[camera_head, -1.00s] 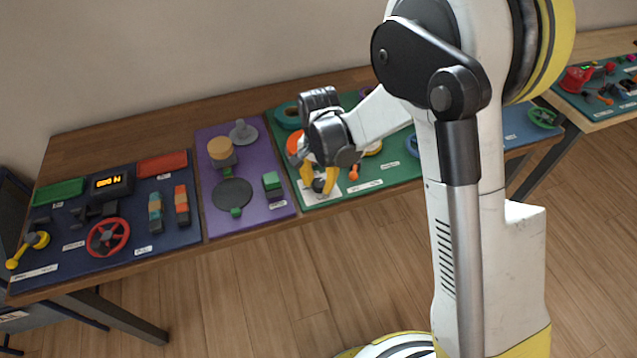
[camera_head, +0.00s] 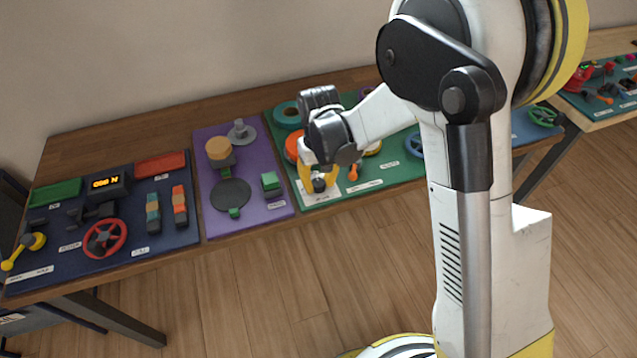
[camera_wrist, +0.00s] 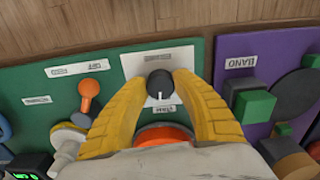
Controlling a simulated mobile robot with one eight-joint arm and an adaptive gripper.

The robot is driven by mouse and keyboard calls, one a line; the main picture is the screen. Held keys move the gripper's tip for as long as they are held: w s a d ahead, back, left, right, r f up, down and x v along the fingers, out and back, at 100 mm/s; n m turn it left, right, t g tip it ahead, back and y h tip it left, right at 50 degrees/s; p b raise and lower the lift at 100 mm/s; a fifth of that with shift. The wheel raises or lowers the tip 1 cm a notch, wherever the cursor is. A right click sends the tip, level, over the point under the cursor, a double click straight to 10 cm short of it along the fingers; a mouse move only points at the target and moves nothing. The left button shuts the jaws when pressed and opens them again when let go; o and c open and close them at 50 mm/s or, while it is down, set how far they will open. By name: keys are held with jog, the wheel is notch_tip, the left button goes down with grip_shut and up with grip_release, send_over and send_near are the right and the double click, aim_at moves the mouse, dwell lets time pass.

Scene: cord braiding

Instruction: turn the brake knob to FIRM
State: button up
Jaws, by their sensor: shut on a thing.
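The brake knob (camera_wrist: 158,84) is black with a white pointer line, on a white label plate (camera_wrist: 132,64) on the green panel. In the wrist view the two yellow fingers of my gripper (camera_wrist: 160,88) are closed around it, one on each side. The pointer line runs toward the bottom of the picture, toward a small printed label whose word I cannot read for certain. In the head view my gripper (camera_head: 318,178) points down over the same dark knob (camera_head: 319,186) near the panel's front edge.
An orange lever (camera_wrist: 88,92) stands close beside the knob, and an orange disc (camera_wrist: 163,136) lies behind it. A purple panel (camera_wrist: 262,104) with a green block (camera_wrist: 254,106) adjoins. Wooden floor (camera_wrist: 60,22) lies beyond the table edge.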

aim_at(319, 183)
jog(key=shift+n, duration=0.6)
jog(key=o, duration=1.2)
notch_tip(319, 183, up, 12)
